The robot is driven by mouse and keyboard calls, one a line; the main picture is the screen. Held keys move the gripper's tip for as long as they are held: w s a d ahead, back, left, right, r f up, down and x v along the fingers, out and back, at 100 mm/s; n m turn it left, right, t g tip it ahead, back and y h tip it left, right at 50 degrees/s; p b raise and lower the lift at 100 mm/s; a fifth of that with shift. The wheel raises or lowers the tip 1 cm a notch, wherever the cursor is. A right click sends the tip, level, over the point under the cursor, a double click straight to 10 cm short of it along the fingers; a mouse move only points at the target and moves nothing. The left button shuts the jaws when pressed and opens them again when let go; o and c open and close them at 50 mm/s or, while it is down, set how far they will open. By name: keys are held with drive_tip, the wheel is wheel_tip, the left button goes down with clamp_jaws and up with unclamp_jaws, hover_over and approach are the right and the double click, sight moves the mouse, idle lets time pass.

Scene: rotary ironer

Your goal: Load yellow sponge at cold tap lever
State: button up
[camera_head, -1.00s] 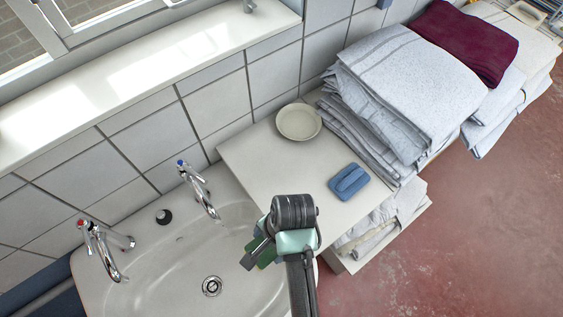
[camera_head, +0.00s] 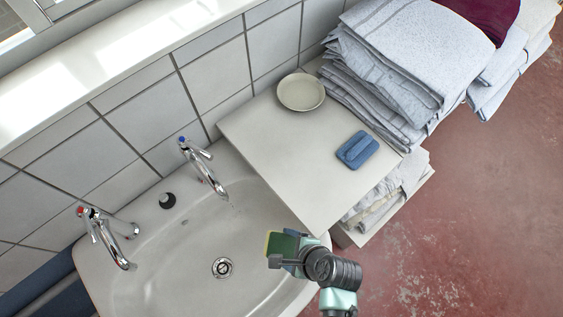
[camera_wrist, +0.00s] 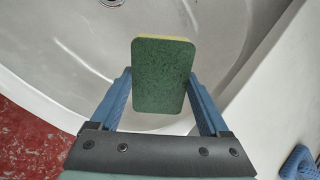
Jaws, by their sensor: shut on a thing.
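The yellow sponge (camera_head: 283,245) has a green scouring face. In the wrist view the sponge (camera_wrist: 161,76) stands between the blue fingers with its green side toward the camera and a thin yellow edge at the top. My gripper (camera_head: 278,262) is shut on it and holds it over the right front part of the washbasin. The cold tap (camera_head: 203,168), with a blue-marked top and a lever, stands at the back right of the basin, well apart from the sponge. The far side of the sponge is hidden.
The white washbasin (camera_head: 165,262) has a red-marked tap (camera_head: 105,238), a dark plug (camera_head: 167,200) and a drain (camera_head: 222,267).

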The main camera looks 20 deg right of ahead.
sight(270, 233)
drive_tip(key=w+a+f+b, duration=0.1)
drive_tip(key=w+a+b, duration=0.2)
drive_tip(key=w, duration=0.3)
drive_tip(key=w+a+f+b, duration=0.1)
drive_tip(key=w+a+b, duration=0.2)
drive_tip(key=w, duration=0.3)
drive_tip(key=shift+w+f, duration=0.2)
drive_tip(key=shift+f, duration=0.2)
drive_tip(key=shift+a, duration=0.1)
drive_tip(key=shift+s, duration=0.1)
idle(0.4)
drive_tip(key=shift+s+d+p, duration=0.6)
drive_tip(key=shift+s+p, duration=0.05)
drive_tip(key=shift+s, duration=0.55)
drive_tip(key=shift+s+d+p, duration=0.6)
drive_tip(key=shift+s, duration=0.55)
drive_tip(key=shift+s+d+p, duration=0.6)
drive_tip(key=shift+s+p, duration=0.05)
drive_tip(key=shift+s, duration=0.55)
